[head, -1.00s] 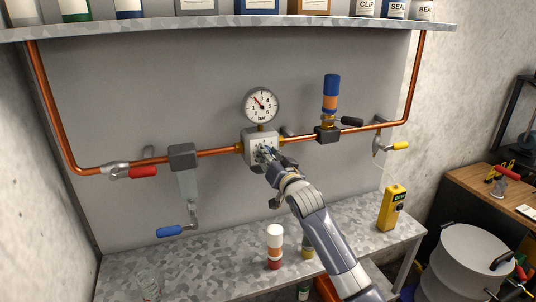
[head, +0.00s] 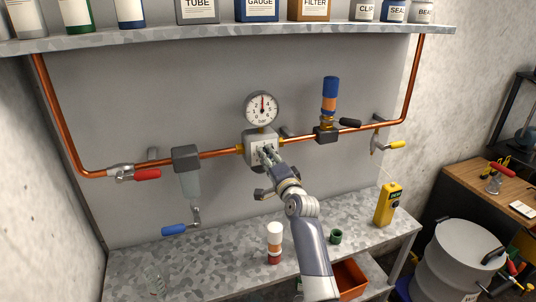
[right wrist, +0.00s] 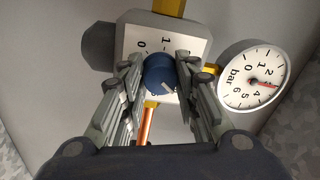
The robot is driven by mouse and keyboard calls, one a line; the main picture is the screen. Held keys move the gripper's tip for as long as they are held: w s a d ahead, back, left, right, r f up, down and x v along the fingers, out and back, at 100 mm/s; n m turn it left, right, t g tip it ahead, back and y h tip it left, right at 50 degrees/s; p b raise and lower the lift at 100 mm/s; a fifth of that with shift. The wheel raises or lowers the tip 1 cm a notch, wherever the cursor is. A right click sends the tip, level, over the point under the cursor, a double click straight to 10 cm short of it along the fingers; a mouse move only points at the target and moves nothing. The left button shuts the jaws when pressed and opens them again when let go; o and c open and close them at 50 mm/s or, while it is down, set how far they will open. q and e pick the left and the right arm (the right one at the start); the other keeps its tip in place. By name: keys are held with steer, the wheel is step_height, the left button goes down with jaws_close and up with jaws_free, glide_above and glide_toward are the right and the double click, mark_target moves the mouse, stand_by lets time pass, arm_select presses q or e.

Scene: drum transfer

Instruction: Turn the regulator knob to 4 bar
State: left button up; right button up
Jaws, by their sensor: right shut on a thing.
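The regulator (head: 252,152) is a pale block on the copper pipe. Its blue knob (right wrist: 159,74) has a white pointer mark and shows between the fingers in the right wrist view. My right gripper (head: 267,152) is shut on the knob; it also shows in the right wrist view (right wrist: 160,85), with one finger on each side. The pressure gauge (head: 262,109) stands above the regulator, its red needle pointing about straight up, near 3 bar. The gauge also shows in the right wrist view (right wrist: 252,78). My left gripper is not in view.
Red (head: 147,175), blue (head: 174,229) and yellow (head: 397,144) valve handles are along the pipe. A shelf (head: 230,36) with containers runs above. On the bench (head: 210,262) are a white-capped bottle (head: 274,243), a green ring (head: 336,237) and a yellow device (head: 388,203).

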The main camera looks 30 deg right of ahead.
steer(key=shift+r+m+p, duration=0.1)
steer(key=shift+m+p, duration=0.2)
steer(key=shift+m, duration=0.4)
steer(key=o, duration=1.1)
steer(key=shift+d, duration=0.1)
steer(key=shift+c, duration=0.2)
steer(key=v, duration=1.2)
